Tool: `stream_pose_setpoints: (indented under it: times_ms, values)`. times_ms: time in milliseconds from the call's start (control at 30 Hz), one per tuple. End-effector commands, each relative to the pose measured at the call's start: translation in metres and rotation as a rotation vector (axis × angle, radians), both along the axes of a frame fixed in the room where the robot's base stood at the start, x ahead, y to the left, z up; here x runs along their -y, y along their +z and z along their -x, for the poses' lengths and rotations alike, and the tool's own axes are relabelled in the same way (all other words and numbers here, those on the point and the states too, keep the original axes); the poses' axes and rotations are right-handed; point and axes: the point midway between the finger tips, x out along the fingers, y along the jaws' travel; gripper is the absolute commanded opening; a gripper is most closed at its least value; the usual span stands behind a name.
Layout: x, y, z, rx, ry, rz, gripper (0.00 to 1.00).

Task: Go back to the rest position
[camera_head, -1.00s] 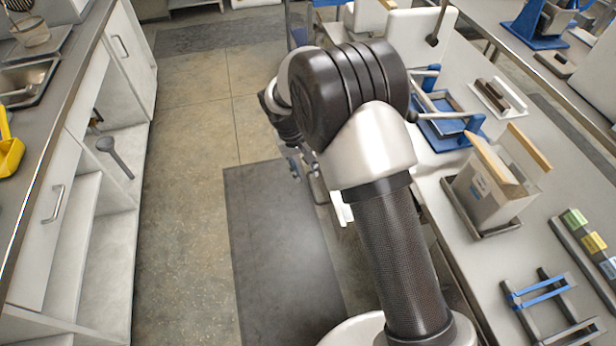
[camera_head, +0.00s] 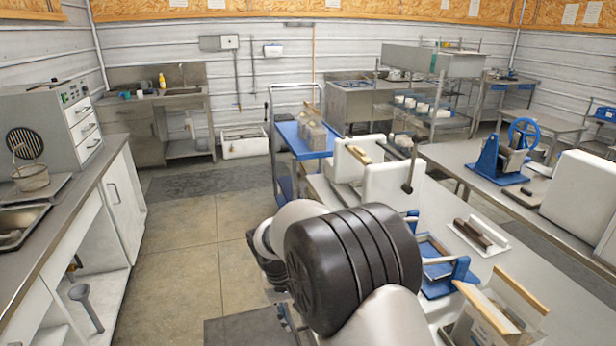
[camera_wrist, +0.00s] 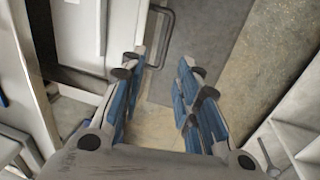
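My gripper (camera_wrist: 158,80) shows in the wrist view with its two blue-padded fingers apart. Nothing is between them; floor and a dark mat show beyond the gap. In the head view my arm is folded at the bottom middle, over the aisle beside the right-hand bench (camera_head: 330,195). The gripper end points down there and is mostly hidden behind my own arm links and the frame's lower edge.
A left counter (camera_head: 75,200) holds a sink (camera_head: 20,225) and a basket (camera_head: 30,177). The bench bears a blue-framed press (camera_head: 440,268) and an open bag (camera_head: 495,310) close to my arm. A blue cart (camera_head: 300,140) stands ahead. The tiled aisle (camera_head: 195,240) is clear.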

Motion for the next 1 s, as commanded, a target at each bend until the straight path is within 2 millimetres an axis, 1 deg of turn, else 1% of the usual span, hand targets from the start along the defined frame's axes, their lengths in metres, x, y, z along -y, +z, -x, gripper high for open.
stream_pose_setpoints:
  times_ms: [33,133,200,267,300,367,400,467,500,567,633,700,800,900,1000]
  values:
    - [0.011,0.024,0.003,0.019,-0.014,-0.014,0.30]
    - [0.037,0.070,0.019,0.048,-0.045,-0.045,0.30]
    - [0.056,0.100,0.035,0.070,-0.067,-0.065,0.30]
    - [0.072,0.123,0.051,0.088,-0.084,-0.083,0.30]
    - [0.082,0.137,0.063,0.101,-0.096,-0.094,0.30]
    - [0.097,0.156,0.081,0.122,-0.113,-0.109,0.30]
    - [0.106,0.167,0.095,0.135,-0.124,-0.121,0.30]
    - [0.119,0.182,0.115,0.157,-0.139,-0.135,0.30]
    - [0.128,0.190,0.130,0.174,-0.151,-0.145,0.30]
    - [0.139,0.201,0.152,0.197,-0.166,-0.160,0.30]
    - [0.151,0.209,0.179,0.223,-0.184,-0.175,0.30]
    - [0.160,0.214,0.205,0.252,-0.201,-0.189,0.30]
    - [0.170,0.214,0.239,0.291,-0.221,-0.207,0.30]
    - [0.177,0.210,0.266,0.322,-0.237,-0.219,0.30]
    - [0.180,0.206,0.284,0.344,-0.247,-0.227,0.30]
